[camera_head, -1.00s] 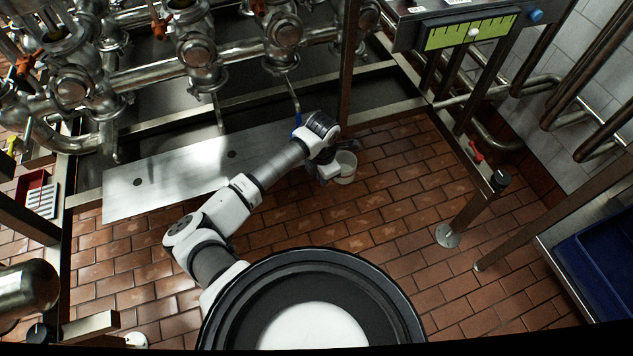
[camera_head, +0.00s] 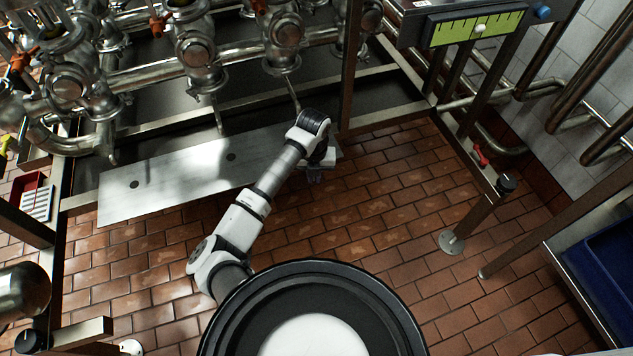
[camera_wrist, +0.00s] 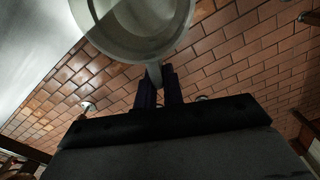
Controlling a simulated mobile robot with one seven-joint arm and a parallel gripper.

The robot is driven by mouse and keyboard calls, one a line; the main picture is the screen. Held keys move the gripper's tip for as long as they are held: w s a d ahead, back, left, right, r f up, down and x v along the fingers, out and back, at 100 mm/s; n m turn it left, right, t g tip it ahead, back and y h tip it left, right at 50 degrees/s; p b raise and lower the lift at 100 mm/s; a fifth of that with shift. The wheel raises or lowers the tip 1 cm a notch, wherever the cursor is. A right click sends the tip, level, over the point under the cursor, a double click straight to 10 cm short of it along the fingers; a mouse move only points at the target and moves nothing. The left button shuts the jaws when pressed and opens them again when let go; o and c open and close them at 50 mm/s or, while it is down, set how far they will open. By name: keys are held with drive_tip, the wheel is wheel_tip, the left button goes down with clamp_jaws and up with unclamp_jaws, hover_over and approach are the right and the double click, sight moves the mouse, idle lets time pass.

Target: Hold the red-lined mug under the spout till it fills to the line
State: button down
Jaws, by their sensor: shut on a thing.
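The mug (camera_wrist: 103,42) is pale and fills the top of the wrist view, seen from above at an angle. My gripper (camera_wrist: 160,88) is shut on its handle; the two dark fingers lie either side of it. In the head view my gripper (camera_head: 318,172) is low, near the right end of the steel plate, and my wrist hides the mug. The mug's red line does not show now, and I cannot tell whether liquid is inside. A thin metal spout (camera_head: 293,95) hangs from the valves just behind my wrist. Its lower end is hidden.
A long steel plate (camera_head: 165,176) lies below the valve bodies (camera_head: 283,32), with other thin spouts (camera_head: 218,117) along it. A steel post (camera_head: 353,70) stands close right of my wrist. A green gauge panel (camera_head: 476,28) is at upper right. The brick floor (camera_head: 380,215) in front is clear.

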drive_tip(key=shift+w+a+f+b, duration=0.1)
drive_tip(key=shift+w+a+b, duration=0.85)
drive_tip(key=shift+w, duration=1.2)
drive_tip(key=shift+w+a+b, duration=0.45)
drive_tip(key=shift+w+b, duration=0.9)
drive_tip(key=shift+w, duration=0.8)
drive_tip(key=shift+w+a+f+b, duration=0.1)
drive_tip(key=shift+w+a+b, duration=0.85)
drive_tip(key=shift+w, duration=1.2)
drive_tip(key=shift+d, duration=0.25)
idle(1.3)
